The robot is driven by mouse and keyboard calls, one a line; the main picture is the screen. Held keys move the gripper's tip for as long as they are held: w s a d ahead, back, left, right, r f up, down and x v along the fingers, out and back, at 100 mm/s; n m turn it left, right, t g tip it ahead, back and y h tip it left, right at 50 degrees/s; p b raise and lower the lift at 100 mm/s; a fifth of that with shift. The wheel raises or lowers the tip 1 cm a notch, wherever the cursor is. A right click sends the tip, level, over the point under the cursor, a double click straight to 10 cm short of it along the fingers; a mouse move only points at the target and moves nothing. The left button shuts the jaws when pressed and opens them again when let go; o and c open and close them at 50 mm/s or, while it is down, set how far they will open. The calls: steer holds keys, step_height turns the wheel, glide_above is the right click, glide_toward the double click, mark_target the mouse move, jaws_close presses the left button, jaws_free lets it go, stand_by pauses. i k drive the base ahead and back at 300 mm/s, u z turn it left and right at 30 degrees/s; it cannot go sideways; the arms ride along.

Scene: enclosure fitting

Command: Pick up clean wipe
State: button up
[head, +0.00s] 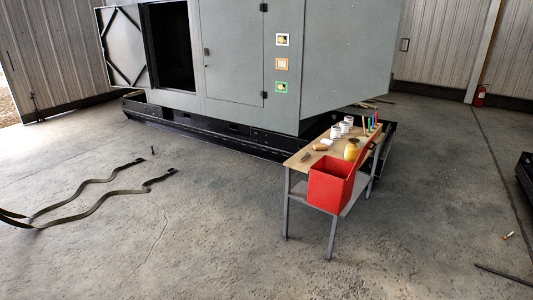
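A small white item (327,142), which looks like the clean wipe, lies on the wooden top of a small work table (300,158). It is too small to make out folds or texture. A tan block-like item (319,147) lies just in front of it to the left. My gripper is not in view.
The table also holds several white cans (336,132), a yellow jar (352,150), upright coloured sticks (370,124) and a dark tool (306,156). A red bin (330,185) hangs at its front. A grey enclosure (235,60) stands behind. Straps (95,183) lie left; the front floor is clear.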

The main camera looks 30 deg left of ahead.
mark_target(328, 142)
steer(key=u, duration=0.6)
steer(key=i, duration=1)
steer(key=z, duration=0.05)
